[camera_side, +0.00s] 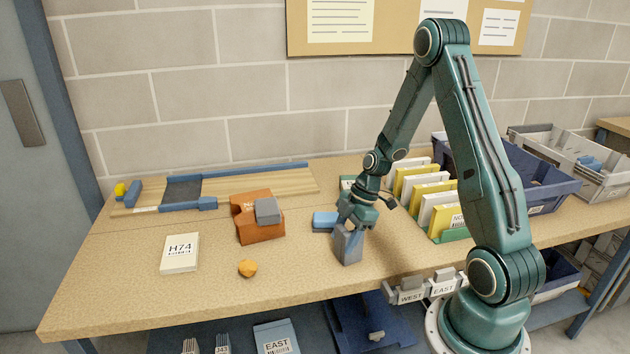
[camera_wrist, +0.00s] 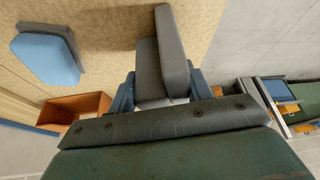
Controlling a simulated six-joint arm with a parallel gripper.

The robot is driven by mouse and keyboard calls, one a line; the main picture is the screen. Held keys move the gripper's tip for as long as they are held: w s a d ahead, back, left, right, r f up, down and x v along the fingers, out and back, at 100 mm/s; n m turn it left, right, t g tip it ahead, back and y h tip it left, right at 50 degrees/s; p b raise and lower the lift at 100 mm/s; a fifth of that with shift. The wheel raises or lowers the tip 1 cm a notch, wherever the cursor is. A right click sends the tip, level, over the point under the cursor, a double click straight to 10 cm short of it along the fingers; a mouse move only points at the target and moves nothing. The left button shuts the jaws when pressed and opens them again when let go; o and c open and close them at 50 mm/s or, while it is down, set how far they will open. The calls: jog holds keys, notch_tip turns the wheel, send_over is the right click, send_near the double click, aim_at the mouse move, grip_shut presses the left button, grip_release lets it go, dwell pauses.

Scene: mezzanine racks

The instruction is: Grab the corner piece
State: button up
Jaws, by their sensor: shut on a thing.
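The corner piece (camera_side: 348,246) is a grey L-shaped block near the middle of the table in the side view. My gripper (camera_side: 351,222) points down and is shut on its upper part. In the wrist view the corner piece (camera_wrist: 174,58) shows two grey walls meeting at an angle, between the blue fingers of my gripper (camera_wrist: 163,93). Its lower end is at or close to the tabletop; I cannot tell whether it touches.
A blue block (camera_side: 324,220) lies just left of my gripper. Further left are an orange box (camera_side: 258,229) with a grey block (camera_side: 267,211), a white H74 box (camera_side: 180,253) and an orange lump (camera_side: 247,268). A file rack (camera_side: 449,237) stands right. The front table is mostly clear.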

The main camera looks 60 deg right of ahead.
jog(key=shift+r, duration=0.1)
notch_tip(320, 180, up, 20)
dwell(0.7)
dwell(0.5)
